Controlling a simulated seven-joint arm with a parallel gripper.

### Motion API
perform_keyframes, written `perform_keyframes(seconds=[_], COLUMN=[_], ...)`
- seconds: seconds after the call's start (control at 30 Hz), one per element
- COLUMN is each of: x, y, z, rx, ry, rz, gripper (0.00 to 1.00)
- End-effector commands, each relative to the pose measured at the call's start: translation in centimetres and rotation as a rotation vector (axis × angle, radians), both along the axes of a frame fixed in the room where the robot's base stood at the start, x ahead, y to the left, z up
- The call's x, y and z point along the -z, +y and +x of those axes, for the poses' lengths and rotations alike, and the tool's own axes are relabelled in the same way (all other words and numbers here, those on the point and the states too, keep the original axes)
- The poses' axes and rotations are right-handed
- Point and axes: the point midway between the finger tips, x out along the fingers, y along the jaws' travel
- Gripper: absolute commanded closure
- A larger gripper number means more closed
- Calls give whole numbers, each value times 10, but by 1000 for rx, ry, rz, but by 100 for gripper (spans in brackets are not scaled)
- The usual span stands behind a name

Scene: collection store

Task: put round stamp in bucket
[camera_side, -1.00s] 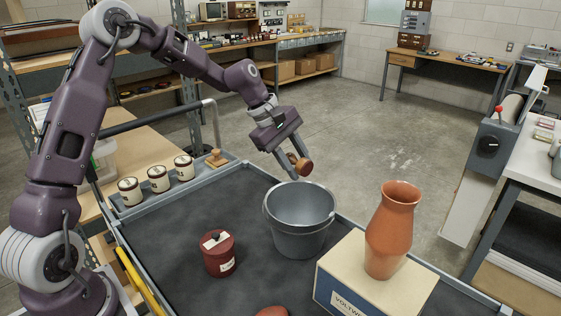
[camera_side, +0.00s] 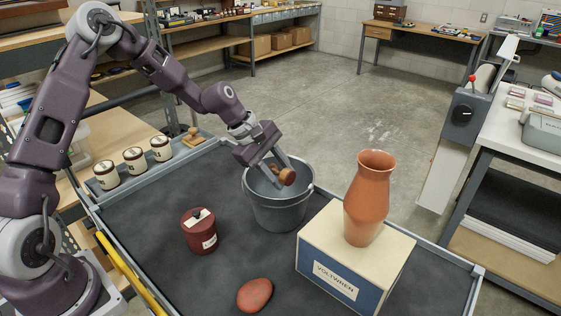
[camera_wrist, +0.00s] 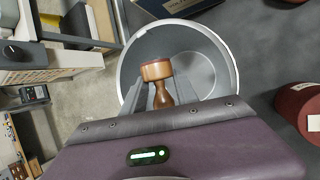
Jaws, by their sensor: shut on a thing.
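The round stamp (camera_side: 287,176) is a brown wooden piece with a wide round head and a narrower handle. My gripper (camera_side: 277,168) is shut on it by the handle, and the stamp is tilted. The grey bucket (camera_side: 279,212) stands on the dark tray, and the stamp is at the bucket's opening, in front of its inside wall. In the wrist view the stamp (camera_wrist: 157,71) shows between the fingers (camera_wrist: 162,97), over the inside of the bucket (camera_wrist: 232,62). Whether it touches the bucket cannot be told.
A terracotta vase (camera_side: 369,200) stands on a cream and blue box (camera_side: 345,262) right of the bucket. A dark red lidded jar (camera_side: 199,232) stands to the left, and a reddish rounded object (camera_side: 254,295) lies in front. Several white jars (camera_side: 134,160) line the tray's left ledge.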

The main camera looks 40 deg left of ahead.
Motion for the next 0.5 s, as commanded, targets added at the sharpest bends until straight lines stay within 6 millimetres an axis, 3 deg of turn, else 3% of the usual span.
perform_keyframes(seconds=[0.37,0.4,0.5], x=[5,5,5], y=[0,0,0], z=[0,0,0], rx=[0,0,0], ry=[-1,-1,-1], rz=[0,0,0], gripper=[100,57,39])
